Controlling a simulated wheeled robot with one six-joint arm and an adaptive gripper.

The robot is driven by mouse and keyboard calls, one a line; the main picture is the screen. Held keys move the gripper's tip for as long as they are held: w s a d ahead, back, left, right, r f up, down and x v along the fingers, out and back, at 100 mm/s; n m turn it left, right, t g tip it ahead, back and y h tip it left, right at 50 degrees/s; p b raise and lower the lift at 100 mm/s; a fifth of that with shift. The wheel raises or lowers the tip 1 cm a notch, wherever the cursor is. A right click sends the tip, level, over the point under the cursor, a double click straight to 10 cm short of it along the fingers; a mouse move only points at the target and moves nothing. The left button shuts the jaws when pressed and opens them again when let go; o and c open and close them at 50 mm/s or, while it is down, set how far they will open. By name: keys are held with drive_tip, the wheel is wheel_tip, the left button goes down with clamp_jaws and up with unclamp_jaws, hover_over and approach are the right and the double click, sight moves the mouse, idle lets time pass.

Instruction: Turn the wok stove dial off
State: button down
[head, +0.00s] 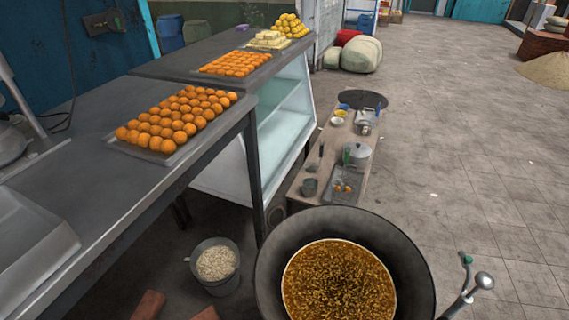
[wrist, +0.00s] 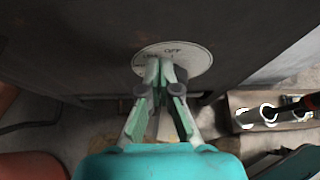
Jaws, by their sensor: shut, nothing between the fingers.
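A round white dial plate (wrist: 199,60) is set on a dark panel (wrist: 75,40) in the wrist view. "OFF" is printed near its top, with more lettering to the left that is hard to read. My gripper (wrist: 159,68) is in front of the plate's lower left part, fingertips together and nothing held. The fingers cover part of the plate, and I cannot make out the knob or whether they touch it. In the head view, a large dark wok (head: 271,262) holds brown bubbling contents. My gripper and the dial do not show there.
A metal rack (wrist: 240,101) with pale rings lies to the right in the wrist view. In the head view, a counter (head: 95,185) with trays of orange balls is at left, a bucket (head: 222,284) stands below it, and a low bench (head: 330,145) is beyond the wok. Open floor lies right.

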drive_tip(key=shift+d+f, duration=0.1)
drive_tip(key=shift+f, duration=0.1)
idle(0.3)
drive_tip(key=shift+s+d+r, duration=0.15)
drive_tip(key=shift+s+d, duration=0.15)
drive_tip(key=shift+d, duration=0.3)
drive_tip(key=shift+d, duration=0.2)
drive_tip(key=shift+s+d, duration=0.2)
drive_tip(key=shift+d, duration=0.1)
drive_tip(key=shift+d, duration=0.15)
idle(0.6)
drive_tip(key=shift+s, duration=0.1)
drive_tip(key=shift+s+a+r, duration=0.1)
drive_tip(key=shift+s+a, duration=0.25)
drive_tip(key=shift+s, duration=0.55)
drive_tip(key=shift+s+a+r, duration=0.1)
drive_tip(key=shift+s+a, duration=0.25)
drive_tip(key=shift+s, duration=0.6)
drive_tip(key=shift+s+a+r, duration=0.1)
drive_tip(key=shift+s+a, duration=0.25)
drive_tip(key=shift+s, duration=0.55)
